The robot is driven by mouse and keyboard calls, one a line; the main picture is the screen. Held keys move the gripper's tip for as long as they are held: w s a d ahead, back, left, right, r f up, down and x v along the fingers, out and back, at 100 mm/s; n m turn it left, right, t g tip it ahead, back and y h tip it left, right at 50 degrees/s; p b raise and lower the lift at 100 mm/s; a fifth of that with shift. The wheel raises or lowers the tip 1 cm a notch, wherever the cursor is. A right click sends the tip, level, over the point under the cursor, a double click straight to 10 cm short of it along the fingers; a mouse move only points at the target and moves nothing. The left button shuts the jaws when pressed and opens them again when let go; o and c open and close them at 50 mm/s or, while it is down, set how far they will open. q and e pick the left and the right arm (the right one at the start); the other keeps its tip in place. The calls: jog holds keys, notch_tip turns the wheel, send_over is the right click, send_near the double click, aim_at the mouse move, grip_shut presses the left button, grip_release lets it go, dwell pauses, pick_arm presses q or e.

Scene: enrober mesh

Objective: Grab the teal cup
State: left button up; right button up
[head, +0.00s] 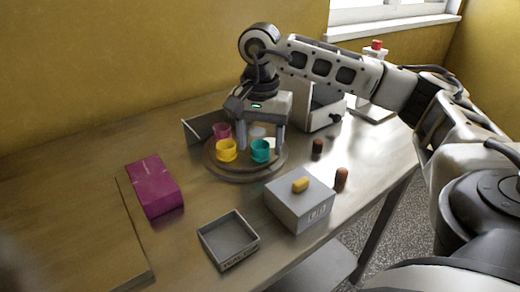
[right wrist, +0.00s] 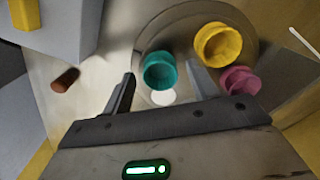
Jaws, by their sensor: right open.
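The teal cup (head: 260,152) stands upright on a round wooden turntable (head: 222,172), beside a yellow cup (head: 227,151) and a magenta cup (head: 221,131). My right gripper (head: 262,146) is open and empty, pointing down over the turntable. In the right wrist view, the teal cup (right wrist: 160,71) shows ahead of and between the two spread fingers (right wrist: 162,80), apart from them. The yellow cup (right wrist: 218,44) and magenta cup (right wrist: 240,80) lie outside the finger on the right. I cannot tell the exact height of the fingertips. My left gripper is not in view.
A grey box (head: 300,203) with a yellow handle, an open grey tray (head: 228,241) and a magenta box (head: 154,187) stand nearer the front. Brown cylinders (head: 341,180) stand at the right. A white disc (right wrist: 162,97) lies near the teal cup.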

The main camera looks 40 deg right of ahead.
jog(key=c, duration=1)
